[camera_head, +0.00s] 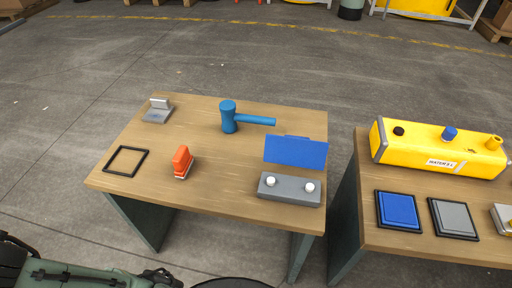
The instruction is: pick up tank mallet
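The tank mallet (230,116) is blue, with a thick upright head and a thin handle pointing right. It rests near the back middle of the wooden table (225,197). Nothing touches it. My gripper cannot be made out in the head camera view; dark green and black parts of my own body show at the lower left.
On the same table are a grey metal bracket (158,112), a black square frame (126,161), an orange-red block-like tool (182,162), and a grey box (289,189) with white knobs and a blue panel (295,151). A second table at right holds a yellow tank (436,148).

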